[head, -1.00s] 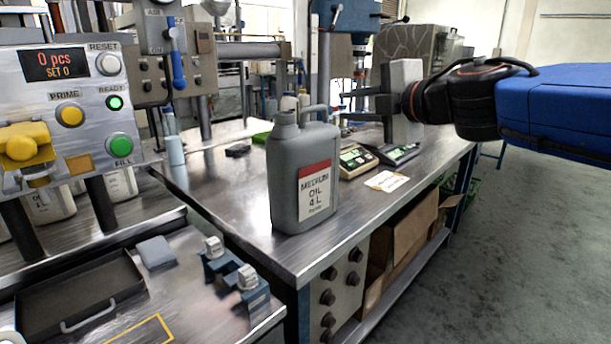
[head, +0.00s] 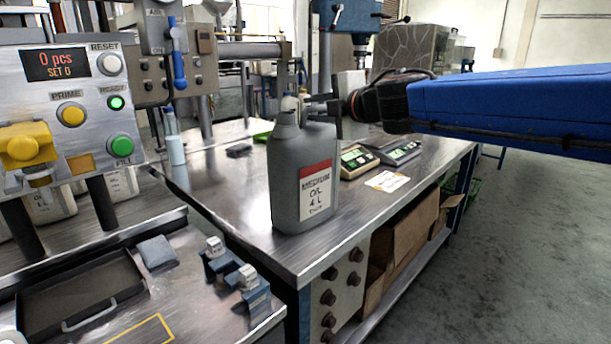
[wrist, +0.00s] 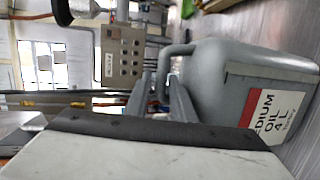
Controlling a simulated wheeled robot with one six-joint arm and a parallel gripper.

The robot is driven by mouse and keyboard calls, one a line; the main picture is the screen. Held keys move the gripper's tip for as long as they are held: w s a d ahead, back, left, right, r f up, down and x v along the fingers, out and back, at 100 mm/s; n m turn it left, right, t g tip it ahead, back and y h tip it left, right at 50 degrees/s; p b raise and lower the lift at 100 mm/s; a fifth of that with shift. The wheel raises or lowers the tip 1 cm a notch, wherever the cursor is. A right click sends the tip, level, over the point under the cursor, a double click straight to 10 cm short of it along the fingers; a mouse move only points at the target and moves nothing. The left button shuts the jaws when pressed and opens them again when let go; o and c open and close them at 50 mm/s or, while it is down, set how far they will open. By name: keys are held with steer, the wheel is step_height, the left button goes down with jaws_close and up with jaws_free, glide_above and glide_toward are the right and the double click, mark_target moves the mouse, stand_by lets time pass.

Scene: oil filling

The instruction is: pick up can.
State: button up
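The can is a grey jug labelled "MEDIUM OIL 4 L" (head: 302,180). It stands upright near the front corner of the steel table, its handle at the top right. My gripper (head: 316,106) has come in from the right and is at the handle. In the wrist view the can (wrist: 215,85) lies sideways at the right. The two fingers of my gripper (wrist: 162,92) are apart there, with the handle (wrist: 165,58) running down to the gap between them. I cannot see whether either finger touches the handle.
Scales (head: 357,160) and a white card (head: 387,181) lie right of the can. A filling machine panel (head: 70,100) is at the left, with a dark tray (head: 75,290) and blue clamps (head: 238,280) in front. A clear bottle (head: 174,140) stands behind on the table (head: 225,195).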

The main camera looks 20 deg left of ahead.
steer(key=shift+x, duration=2.6)
steer(key=shift+f, duration=0.1)
steer(key=shift+c, duration=0.2)
jaws_close()
